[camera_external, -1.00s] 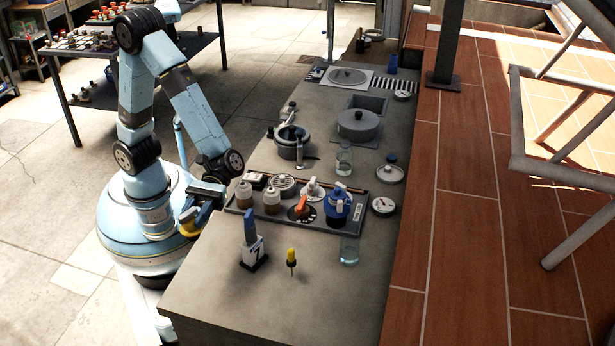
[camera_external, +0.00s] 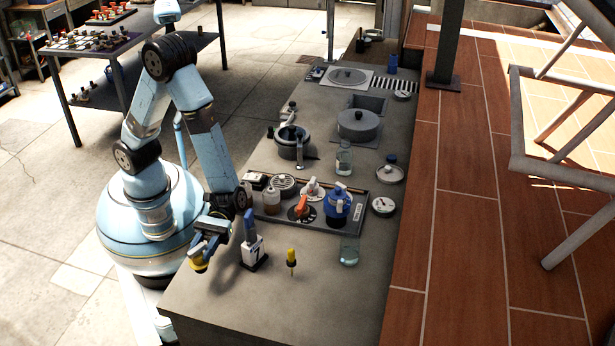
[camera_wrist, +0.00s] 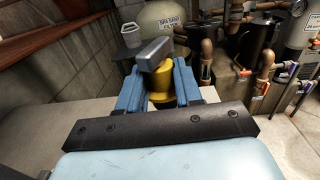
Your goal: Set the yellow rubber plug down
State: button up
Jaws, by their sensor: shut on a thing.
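The yellow rubber plug (camera_external: 197,263) is in my gripper (camera_external: 205,246), at the near left edge of the grey counter (camera_external: 225,312). The wrist view shows the plug (camera_wrist: 161,88) between the two blue fingers of my gripper (camera_wrist: 160,86), with a grey block-shaped top (camera_wrist: 154,53) above it. My gripper is shut on it. In the external view the plug hangs at the gripper's lower end, to the left of the white stand with the blue handle. I cannot tell whether it touches the counter.
The white stand (camera_external: 252,250) is close to the right of my gripper. A small yellow-topped tool (camera_external: 291,258) and a glass jar (camera_external: 349,251) stand farther right. A tray (camera_external: 300,224) with several fittings lies behind. The counter's near part is clear.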

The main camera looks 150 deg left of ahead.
jog(key=shift+f, duration=3.3)
jog(key=shift+f, duration=0.1)
jog(key=o, duration=1)
jog(key=shift+o, duration=0.2)
